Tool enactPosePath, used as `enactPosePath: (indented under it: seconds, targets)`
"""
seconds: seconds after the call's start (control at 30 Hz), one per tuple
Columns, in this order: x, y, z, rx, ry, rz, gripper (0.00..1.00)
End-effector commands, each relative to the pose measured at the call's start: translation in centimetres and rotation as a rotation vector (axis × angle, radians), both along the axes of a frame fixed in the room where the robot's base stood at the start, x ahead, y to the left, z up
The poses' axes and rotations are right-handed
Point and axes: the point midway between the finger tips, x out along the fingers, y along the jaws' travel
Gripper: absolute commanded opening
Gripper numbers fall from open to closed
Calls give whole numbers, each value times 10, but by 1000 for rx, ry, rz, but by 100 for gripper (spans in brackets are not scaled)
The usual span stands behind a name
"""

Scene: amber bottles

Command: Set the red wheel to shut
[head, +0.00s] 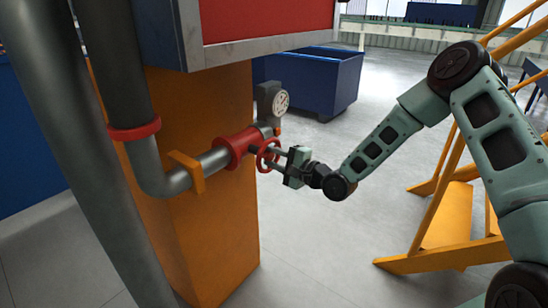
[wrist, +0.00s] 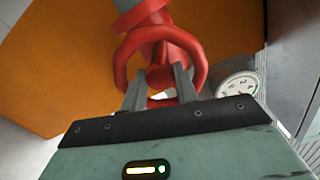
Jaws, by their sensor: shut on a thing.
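The red wheel (head: 268,155) sits on a red valve body (head: 237,148) in a grey pipe, in front of an orange column. In the wrist view the red wheel (wrist: 197,50) faces me, with its hub between my fingers. My gripper (head: 279,155) reaches it from the right. In the wrist view my gripper (wrist: 160,88) has both grey fingers at the wheel's near part, shut on it. The fingers hide part of the wheel's lower rim. I cannot tell the wheel's turn position from these views.
A round gauge (head: 281,102) stands just above and behind the wheel; it also shows in the wrist view (wrist: 237,87). The orange column (head: 215,220) is close behind. A blue bin (head: 325,80) stands farther back. Orange stairs (head: 447,220) are at right. The floor between is clear.

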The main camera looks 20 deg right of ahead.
Motion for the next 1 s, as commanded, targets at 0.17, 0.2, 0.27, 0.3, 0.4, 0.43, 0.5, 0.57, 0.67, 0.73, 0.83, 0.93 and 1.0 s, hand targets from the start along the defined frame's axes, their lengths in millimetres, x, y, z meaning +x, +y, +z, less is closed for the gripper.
enactPosePath:
  seconds: [0.17, 0.2, 0.27, 0.3, 0.4, 0.43, 0.5, 0.57, 0.67, 0.73, 0.83, 0.93, 1.0]
  targets:
    - [-1, 0, -2, 4, 8, 1, 7]
    - [-1, 0, -2, 4, 8, 0, 7]
    - [-1, 0, -2, 4, 8, 0, 7]
    - [-1, 0, -2, 3, 7, 0, 7]
    - [-1, 0, -2, 3, 7, 0, 39]
    - [-1, 0, -2, 3, 7, 0, 39]
    - [-1, 0, -2, 3, 6, 0, 39]
    - [-1, 0, -1, 3, 6, 0, 39]
    - [-1, 0, -1, 3, 5, 0, 39]
    - [-2, -1, -1, 3, 5, 0, 39]
    - [-8, -7, -2, 2, 5, -2, 39]
    - [-21, -17, -2, 2, 5, -3, 39]
    - [-33, -26, -2, 3, 7, -3, 39]
